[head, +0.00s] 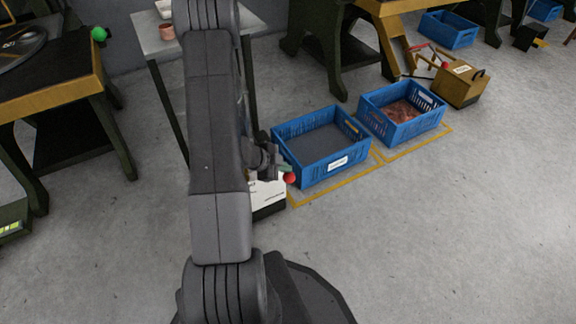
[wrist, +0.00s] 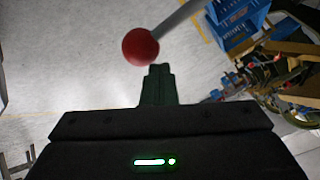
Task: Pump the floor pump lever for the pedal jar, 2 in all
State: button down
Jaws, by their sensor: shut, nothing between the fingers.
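A red ball knob (wrist: 140,46) on a grey lever rod (wrist: 180,18) shows in the wrist view. The knob also shows in the head view, just right of my arm. My gripper (wrist: 158,70) is shut and empty, its fingertips close to the knob's lower right side. I cannot tell whether they touch. In the head view my gripper (head: 285,168) is small, just above the knob. A white, labelled box (head: 267,195) stands below, partly hidden by my arm. I cannot make out a jar.
Two blue crates stand to the right on yellow floor markings, one nearly empty (head: 345,165), one with copper-coloured contents (head: 436,122). A brown box (head: 461,85) with a red-knobbed lever stands beyond. A table (head: 180,45) is behind my arm. The front right floor is clear.

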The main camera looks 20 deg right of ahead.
jog(key=shift+s+f+b, duration=0.15)
jog(key=shift+f+b, duration=0.25)
jog(key=shift+f, duration=0.25)
jog(key=shift+s+f+b, duration=0.15)
jog(key=shift+f+b, duration=0.2)
jog(key=shift+f, duration=0.25)
dwell(0.8)
dwell(0.5)
jog(key=shift+w+r+p, duration=0.2)
jog(key=shift+r+p, duration=1)
jog(key=shift+p, duration=0.1)
jog(key=shift+w+r+p, duration=0.25)
jog(key=shift+r+p, duration=0.9)
jog(key=shift+p, duration=0.15)
jog(key=shift+w+r+p, duration=0.2)
jog(key=shift+r+p, duration=1)
jog(key=shift+p, duration=0.1)
jog(key=r+p, duration=0.5)
jog(key=shift+w, duration=0.35)
jog(key=shift+f, duration=0.15)
jog(key=f+b, duration=0.5)
jog(key=shift+s, duration=0.4)
